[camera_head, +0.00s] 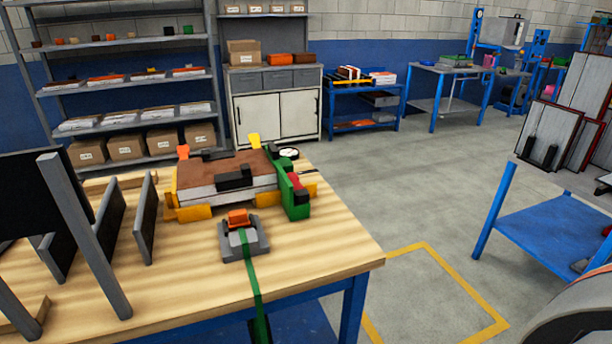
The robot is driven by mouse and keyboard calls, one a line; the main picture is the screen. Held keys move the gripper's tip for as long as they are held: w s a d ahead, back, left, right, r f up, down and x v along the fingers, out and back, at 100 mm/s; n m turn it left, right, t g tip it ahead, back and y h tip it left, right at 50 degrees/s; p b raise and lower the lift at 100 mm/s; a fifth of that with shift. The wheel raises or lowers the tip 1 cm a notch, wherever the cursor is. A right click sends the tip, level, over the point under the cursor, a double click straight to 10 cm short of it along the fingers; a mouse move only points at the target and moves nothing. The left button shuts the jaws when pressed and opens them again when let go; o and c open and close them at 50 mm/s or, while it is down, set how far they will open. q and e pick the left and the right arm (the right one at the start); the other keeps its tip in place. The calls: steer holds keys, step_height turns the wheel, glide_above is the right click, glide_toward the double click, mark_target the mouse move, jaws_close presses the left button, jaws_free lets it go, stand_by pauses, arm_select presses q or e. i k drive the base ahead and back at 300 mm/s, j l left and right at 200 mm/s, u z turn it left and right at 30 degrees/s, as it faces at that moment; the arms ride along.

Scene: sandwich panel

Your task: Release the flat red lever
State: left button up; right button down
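A layered panel (225,190) with a brown top and pale sides lies on the wooden workbench (325,255), with yellow blocks at its corners. A green clamp-like body (296,206) stands at its right end. A small red part (294,186), possibly the flat red lever, sits on this body among black pieces; its exact position is too small to tell. In front, a grey buckle (243,240) with an orange piece (238,217) rests on the bench, and a green strap (251,275) runs from it over the front edge. Neither of my grippers shows in this view.
Dark upright plates (146,218) and a grey post (85,235) stand on the bench's left side. The bench's front right corner is clear. A blue table (560,232) stands at right, beyond open floor.

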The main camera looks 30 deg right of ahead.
mark_target(301, 194)
steer(key=i+l+u, duration=0.1)
steer(key=l, duration=0.6)
steer(key=i+l+u, duration=0.1)
steer(key=l, duration=0.6)
steer(key=i+l+u, duration=0.1)
steer(key=l, duration=0.65)
steer(key=i, duration=0.05)
